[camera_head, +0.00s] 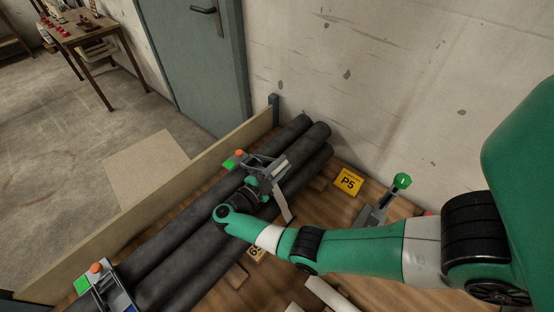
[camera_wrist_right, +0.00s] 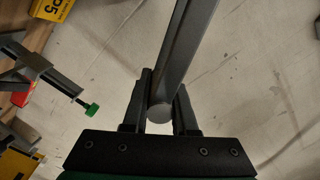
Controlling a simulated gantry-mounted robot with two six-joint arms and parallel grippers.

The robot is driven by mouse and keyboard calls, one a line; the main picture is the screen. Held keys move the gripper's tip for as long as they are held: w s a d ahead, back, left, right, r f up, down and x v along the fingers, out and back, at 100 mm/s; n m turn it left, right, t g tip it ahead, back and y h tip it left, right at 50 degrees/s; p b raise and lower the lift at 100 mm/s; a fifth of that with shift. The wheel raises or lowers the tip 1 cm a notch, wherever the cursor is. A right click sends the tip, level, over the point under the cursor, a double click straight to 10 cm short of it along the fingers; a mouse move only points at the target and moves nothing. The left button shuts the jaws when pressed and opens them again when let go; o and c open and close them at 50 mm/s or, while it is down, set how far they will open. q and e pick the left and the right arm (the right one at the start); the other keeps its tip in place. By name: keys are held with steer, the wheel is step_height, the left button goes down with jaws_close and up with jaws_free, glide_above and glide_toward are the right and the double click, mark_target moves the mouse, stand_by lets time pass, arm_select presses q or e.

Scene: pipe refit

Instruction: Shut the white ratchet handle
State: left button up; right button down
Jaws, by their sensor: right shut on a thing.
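The ratchet (camera_head: 256,162) sits on top of the bundled black pipes, with an orange knob and a green block at its left end. My right gripper (camera_head: 264,187) reaches in from the right to the near side of this ratchet. In the right wrist view my right gripper (camera_wrist_right: 160,115) is shut on a grey bar with a rounded end, the ratchet handle (camera_wrist_right: 181,60). The handle looks grey in the shadow there, and its far end is outside that view. The gripper partly hides the handle and ratchet in the head view. My left gripper is not in view.
The black pipes (camera_head: 200,245) lie along a wooden board (camera_head: 140,222). A second ratchet (camera_head: 103,286) crosses them at the lower left.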

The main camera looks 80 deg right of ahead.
steer(key=shift+s+a+f, duration=0.15)
steer(key=shift+s+f, duration=0.15)
steer(key=shift+f, duration=0.3)
steer(key=c, duration=0.7)
jaws_free()
